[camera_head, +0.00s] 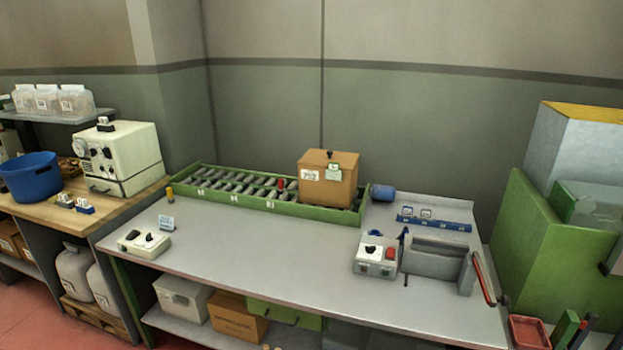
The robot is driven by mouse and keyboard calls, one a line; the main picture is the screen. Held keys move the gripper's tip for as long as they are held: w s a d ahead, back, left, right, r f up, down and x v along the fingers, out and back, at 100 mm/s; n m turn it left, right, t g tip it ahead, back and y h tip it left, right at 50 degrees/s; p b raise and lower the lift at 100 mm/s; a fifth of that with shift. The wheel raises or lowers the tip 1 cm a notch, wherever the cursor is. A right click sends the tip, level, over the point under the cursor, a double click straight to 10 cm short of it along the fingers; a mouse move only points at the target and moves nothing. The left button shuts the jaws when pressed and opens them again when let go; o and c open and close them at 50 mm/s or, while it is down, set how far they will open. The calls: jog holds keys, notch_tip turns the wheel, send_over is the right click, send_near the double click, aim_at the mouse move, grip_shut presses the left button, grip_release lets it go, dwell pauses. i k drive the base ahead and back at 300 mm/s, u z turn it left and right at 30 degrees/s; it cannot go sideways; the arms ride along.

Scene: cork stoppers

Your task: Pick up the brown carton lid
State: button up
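A brown carton (341,192) stands upright on the right part of a green-framed roller tray (240,202) at the back of the grey workbench. Its brown lid (314,159) is on top of it, with a small dark knob near the middle. A white label shows on the carton's front, and a pale green tag hangs near the lid's front edge. My gripper is not in view.
Right of the carton are a blue cylinder (383,193) and a blue rack (434,223). A grey control box (376,256) and a red-handled press (437,259) stand in front. The bench top (265,250) is clear in the middle. A green cabinet (540,245) closes the right side.

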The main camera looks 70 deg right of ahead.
aim_at(317, 158)
jog(key=z, duration=2.3)
